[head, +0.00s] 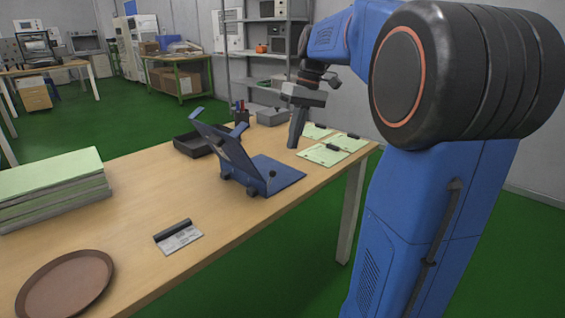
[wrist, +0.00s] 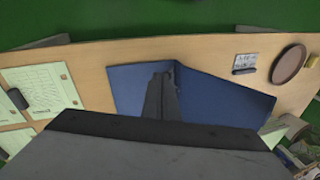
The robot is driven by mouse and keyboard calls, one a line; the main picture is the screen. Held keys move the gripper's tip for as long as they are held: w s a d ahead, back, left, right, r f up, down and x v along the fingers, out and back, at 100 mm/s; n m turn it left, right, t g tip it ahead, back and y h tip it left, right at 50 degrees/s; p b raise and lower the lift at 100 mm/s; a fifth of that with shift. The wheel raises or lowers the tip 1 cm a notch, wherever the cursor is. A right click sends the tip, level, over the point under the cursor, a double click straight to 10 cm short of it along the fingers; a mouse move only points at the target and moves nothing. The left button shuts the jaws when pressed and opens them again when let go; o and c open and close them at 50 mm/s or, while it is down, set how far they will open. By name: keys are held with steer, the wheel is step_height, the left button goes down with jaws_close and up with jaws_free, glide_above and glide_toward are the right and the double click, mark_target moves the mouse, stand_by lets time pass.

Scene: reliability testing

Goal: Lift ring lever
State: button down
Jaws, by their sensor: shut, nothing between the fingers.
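My gripper (head: 294,142) is shut and empty, pointing down above and behind the folder in the head view. In the wrist view my gripper (wrist: 164,77) covers the middle of the folder, hiding part of it.
The wooden table (head: 130,215) also holds a stack of green-edged folders (head: 50,185), a brown round tray (head: 65,288), a labelled card with a dark clip (head: 179,238), a black tray (head: 200,143) and green clipboards (head: 335,150).

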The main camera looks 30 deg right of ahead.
steer(key=w+d+y, duration=0.1)
steer(key=w+d, duration=0.3)
steer(key=d, duration=0.2)
steer(key=shift+g, duration=0.3)
steer(key=x, duration=0.9)
steer(key=shift+a+r, duration=0.1)
steer(key=shift+a, duration=0.3)
steer(key=shift+s+a, duration=0.1)
steer(key=shift+a, duration=1.05)
steer(key=shift+s+a+f, duration=0.1)
steer(key=shift+a+f, duration=0.1)
steer(key=shift+a, duration=0.65)
steer(key=shift+s+a+r+h, duration=0.1)
steer(key=shift+a+r+h, duration=0.1)
steer(key=shift+a, duration=0.25)
steer(key=shift+s+a+r+h, duration=0.1)
steer(key=shift+a+r+h, duration=0.1)
steer(key=shift+a, duration=0.25)
steer(key=shift+a, duration=0.1)
